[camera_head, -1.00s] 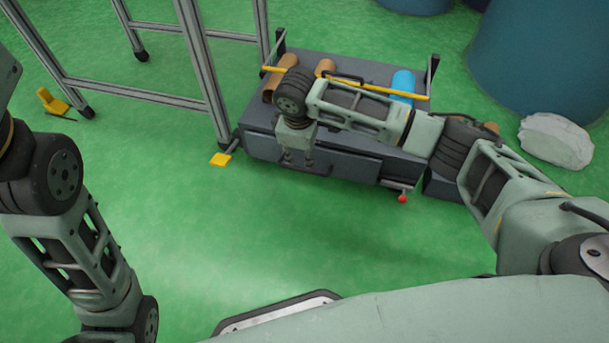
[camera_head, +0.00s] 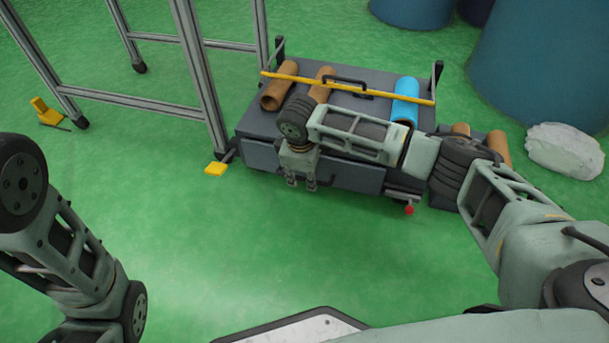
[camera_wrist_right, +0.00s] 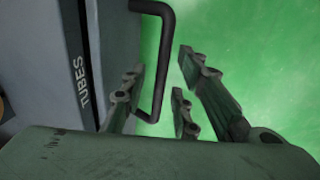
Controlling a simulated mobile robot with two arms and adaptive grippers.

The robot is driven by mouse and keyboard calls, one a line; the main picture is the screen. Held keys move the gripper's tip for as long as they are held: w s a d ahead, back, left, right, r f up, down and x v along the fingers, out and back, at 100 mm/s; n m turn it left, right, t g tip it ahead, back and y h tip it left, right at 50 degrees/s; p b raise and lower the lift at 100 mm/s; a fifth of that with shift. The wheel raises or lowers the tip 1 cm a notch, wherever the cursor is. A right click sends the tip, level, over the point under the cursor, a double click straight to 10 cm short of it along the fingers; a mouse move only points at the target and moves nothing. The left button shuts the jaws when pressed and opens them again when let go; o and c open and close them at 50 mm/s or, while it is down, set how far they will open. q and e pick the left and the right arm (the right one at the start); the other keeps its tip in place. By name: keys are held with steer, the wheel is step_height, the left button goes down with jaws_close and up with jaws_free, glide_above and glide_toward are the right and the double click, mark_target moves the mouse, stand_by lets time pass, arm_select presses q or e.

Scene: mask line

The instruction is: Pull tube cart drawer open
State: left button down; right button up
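The tube cart (camera_head: 252,125) is a low dark grey cart at the centre of the head view. Its drawer (camera_head: 352,175) is in the front face; I cannot tell whether it stands out at all. In the right wrist view the drawer front (camera_wrist_right: 55,55) carries the label TUBES, with a black bar handle (camera_wrist_right: 163,60). My right gripper (camera_head: 302,186) is at the drawer front. In the wrist view its fingers (camera_wrist_right: 165,95) are apart, one on the drawer side of the handle and the others beyond it. Contact is not clear. My left gripper is out of view.
A metal frame (camera_head: 199,75) stands at the left. A red knob (camera_head: 408,210) is low at the cart's right. Green floor in front is clear.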

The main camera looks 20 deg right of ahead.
jaws_close()
stand_by(0.4)
